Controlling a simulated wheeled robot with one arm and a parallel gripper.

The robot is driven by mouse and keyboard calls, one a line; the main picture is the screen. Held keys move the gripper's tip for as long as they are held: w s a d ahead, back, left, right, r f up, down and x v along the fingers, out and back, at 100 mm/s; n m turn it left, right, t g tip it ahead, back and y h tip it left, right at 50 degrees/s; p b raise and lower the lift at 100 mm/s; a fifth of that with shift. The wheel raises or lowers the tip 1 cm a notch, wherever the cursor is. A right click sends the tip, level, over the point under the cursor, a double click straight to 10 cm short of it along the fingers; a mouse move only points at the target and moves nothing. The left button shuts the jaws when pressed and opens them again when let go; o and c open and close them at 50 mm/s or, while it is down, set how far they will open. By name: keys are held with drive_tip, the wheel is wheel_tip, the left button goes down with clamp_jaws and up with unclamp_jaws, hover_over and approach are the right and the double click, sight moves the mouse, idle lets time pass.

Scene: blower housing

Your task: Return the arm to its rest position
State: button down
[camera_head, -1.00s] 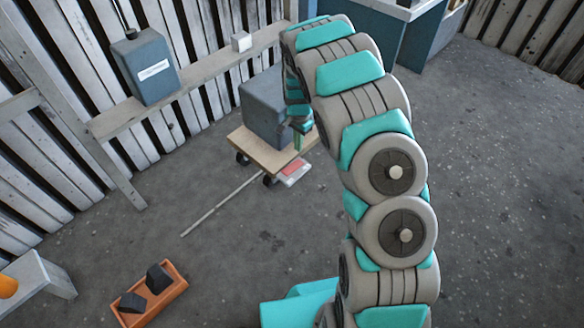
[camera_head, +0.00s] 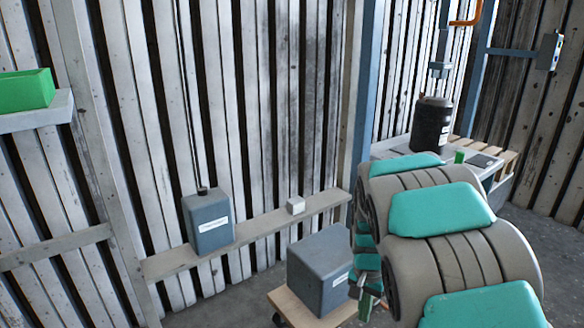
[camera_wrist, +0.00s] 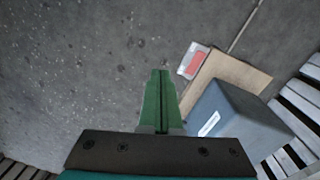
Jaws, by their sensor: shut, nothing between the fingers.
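My gripper (camera_wrist: 160,75) points down in the wrist view, its two green fingers together with nothing between them. The fingers hang over bare floor, beside the wooden dolly (camera_wrist: 246,77) and the grey box (camera_wrist: 238,125) on it. In the head view my arm, grey with teal covers, rises from the lower right and reaches away.
A blue-grey canister (camera_head: 208,222) and a small white box (camera_head: 295,205) stand on a wall ledge. A green bin (camera_head: 25,89) sits on a shelf at left. A dark cylinder (camera_head: 431,125) stands on a bench behind my arm. Open floor (camera_wrist: 75,70) lies left of the fingers.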

drive_tip(key=s+r+n+p, duration=0.1)
drive_tip(key=s+r, duration=0.3)
drive_tip(key=s, duration=0.6)
drive_tip(key=s+a+r+n+p, duration=0.1)
drive_tip(key=s+r+n, duration=0.3)
drive_tip(key=s, duration=0.6)
drive_tip(key=s+a+r+n+g+p, duration=0.1)
drive_tip(key=s+r+n, duration=0.1)
drive_tip(key=s+r, duration=0.4)
drive_tip(key=shift+s+a+r+n+p, duration=0.15)
drive_tip(key=shift+s+n+p, duration=0.2)
drive_tip(key=shift+s, duration=1.9)
